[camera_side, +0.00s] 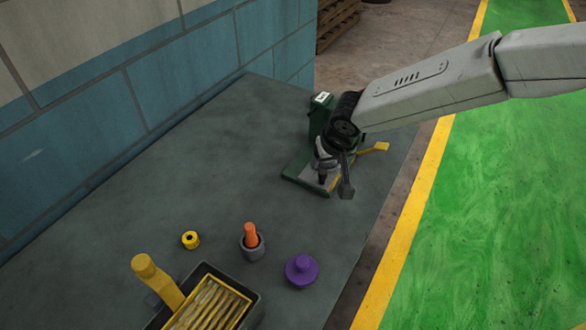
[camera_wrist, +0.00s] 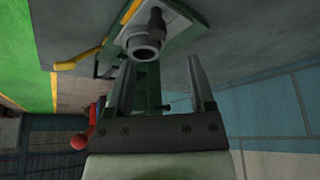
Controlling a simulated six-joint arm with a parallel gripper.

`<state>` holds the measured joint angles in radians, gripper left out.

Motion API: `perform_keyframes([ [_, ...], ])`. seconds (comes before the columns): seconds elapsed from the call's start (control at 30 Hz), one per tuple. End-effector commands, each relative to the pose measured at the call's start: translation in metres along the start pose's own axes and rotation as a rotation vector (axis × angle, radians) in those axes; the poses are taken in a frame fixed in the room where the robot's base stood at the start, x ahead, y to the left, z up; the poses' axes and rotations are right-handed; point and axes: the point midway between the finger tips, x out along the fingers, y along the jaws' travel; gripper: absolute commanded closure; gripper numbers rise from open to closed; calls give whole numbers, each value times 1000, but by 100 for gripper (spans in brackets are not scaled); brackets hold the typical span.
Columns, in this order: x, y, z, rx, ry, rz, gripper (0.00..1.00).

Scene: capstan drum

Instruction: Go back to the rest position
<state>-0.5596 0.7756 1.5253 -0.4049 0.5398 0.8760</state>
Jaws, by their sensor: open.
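My gripper (camera_side: 336,178) is over the green machine at the far right of the grey bench in the side view. In the wrist view my gripper (camera_wrist: 165,75) shows two parallel fingers standing apart with nothing between them. The green machine (camera_side: 292,176) has a base plate, an upright post (camera_side: 321,110) with a white label, and a yellow lever (camera_side: 375,148) pointing right. A grey metal cylinder (camera_wrist: 146,50) with a round open end is just beyond the fingertips in the wrist view. My wrist hides part of the machine in the side view.
A tiled wall (camera_side: 190,75) borders the left. The middle bench is clear.

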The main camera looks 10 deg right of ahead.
Motion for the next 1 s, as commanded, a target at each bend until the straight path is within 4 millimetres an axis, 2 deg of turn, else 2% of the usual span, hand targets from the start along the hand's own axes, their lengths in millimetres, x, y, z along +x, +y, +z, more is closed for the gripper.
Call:
perform_keyframes([
  [0.2, -11, 0, 0, 0, 0, -1, 31],
  [0.67, -14, 5, 1, 1, -4, 1, 31],
  [0.77, -17, 16, 2, 0, -11, 3, 31],
  [0.87, -23, 36, 5, -1, -23, 5, 31],
  [1.0, -36, 76, 14, -3, -48, 9, 31],
])
